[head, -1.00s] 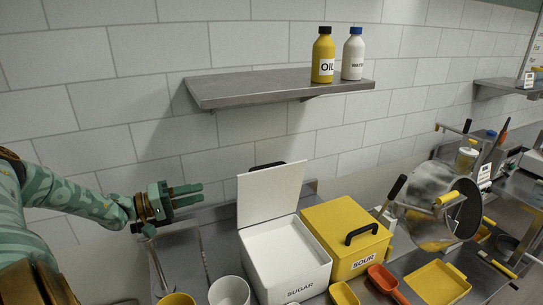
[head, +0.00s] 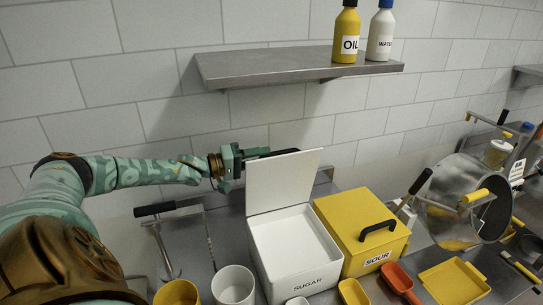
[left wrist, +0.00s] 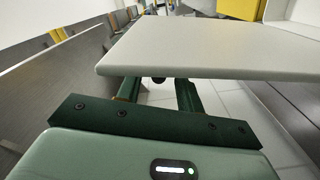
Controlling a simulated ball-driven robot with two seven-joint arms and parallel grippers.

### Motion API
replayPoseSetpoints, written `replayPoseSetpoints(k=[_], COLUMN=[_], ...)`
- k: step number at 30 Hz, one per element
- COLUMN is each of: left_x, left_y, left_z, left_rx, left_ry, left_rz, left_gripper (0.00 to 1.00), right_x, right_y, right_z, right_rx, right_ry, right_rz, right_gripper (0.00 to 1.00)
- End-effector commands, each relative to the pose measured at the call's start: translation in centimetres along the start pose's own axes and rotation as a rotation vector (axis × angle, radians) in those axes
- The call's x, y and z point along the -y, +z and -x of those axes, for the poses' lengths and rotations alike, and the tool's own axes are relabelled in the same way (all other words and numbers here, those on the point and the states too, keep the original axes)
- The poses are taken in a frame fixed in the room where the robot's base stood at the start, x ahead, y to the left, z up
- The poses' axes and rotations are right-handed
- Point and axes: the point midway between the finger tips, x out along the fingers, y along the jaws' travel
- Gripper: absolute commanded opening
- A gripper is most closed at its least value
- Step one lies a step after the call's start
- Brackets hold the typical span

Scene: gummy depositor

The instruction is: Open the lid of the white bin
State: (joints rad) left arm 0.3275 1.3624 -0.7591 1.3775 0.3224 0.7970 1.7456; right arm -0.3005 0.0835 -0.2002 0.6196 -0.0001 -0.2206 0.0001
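The white bin (head: 298,262), labelled SUGAR, stands on the steel counter with its inside showing. Its white lid (head: 283,180) is raised and stands nearly upright at the bin's back edge. A black handle (head: 257,151) shows at the lid's upper left, on its far side. My left gripper (head: 236,165) is at the lid's left edge, close to the handle. In the left wrist view the lid (left wrist: 200,48) covers the fingertips; the two green fingers stand apart with floor showing between them. I cannot tell whether they touch the lid or handle. My right gripper is out of view.
A yellow bin (head: 350,235) labelled SOUR, with its lid down, stands right beside the white bin. A steel shelf (head: 290,68) with an oil bottle (head: 346,32) and a water bottle (head: 380,35) is above. Cups (head: 233,285) and scoops (head: 398,280) are in front.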

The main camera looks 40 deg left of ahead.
Motion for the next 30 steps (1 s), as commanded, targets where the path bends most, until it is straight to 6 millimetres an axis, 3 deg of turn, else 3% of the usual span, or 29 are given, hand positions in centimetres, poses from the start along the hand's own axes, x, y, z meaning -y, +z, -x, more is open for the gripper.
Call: replayPoseSetpoints(k=[3,7,17,21,22,26,30], left_x=[-0.2,-0.1,-0.1,0.0,0.0,0.0,0.6], left_y=[-0.1,0.0,0.0,0.0,0.0,0.0,-1.2], left_z=[-2.0,-3.3,-3.7,-3.7,-3.7,-3.7,-3.7], left_rx=[-0.002,0.0,0.001,0.001,0.001,0.001,-0.003], left_ry=[0.004,0.002,-0.001,-0.001,-0.001,-0.001,0.0], left_rz=[0.0,0.0,-0.001,-0.001,-0.001,0.0,0.054], left_gripper=[0.37,0.37,0.37,0.04,0.0,0.0,0.0], right_x=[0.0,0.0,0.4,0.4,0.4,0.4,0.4], right_y=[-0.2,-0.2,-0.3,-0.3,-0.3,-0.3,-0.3], right_z=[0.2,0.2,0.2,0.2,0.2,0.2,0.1], right_rx=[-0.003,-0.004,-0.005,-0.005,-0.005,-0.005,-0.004], right_ry=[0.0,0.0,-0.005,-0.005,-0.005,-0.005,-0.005], right_rz=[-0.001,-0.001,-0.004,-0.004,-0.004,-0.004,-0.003], right_gripper=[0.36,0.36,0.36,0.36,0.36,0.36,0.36])
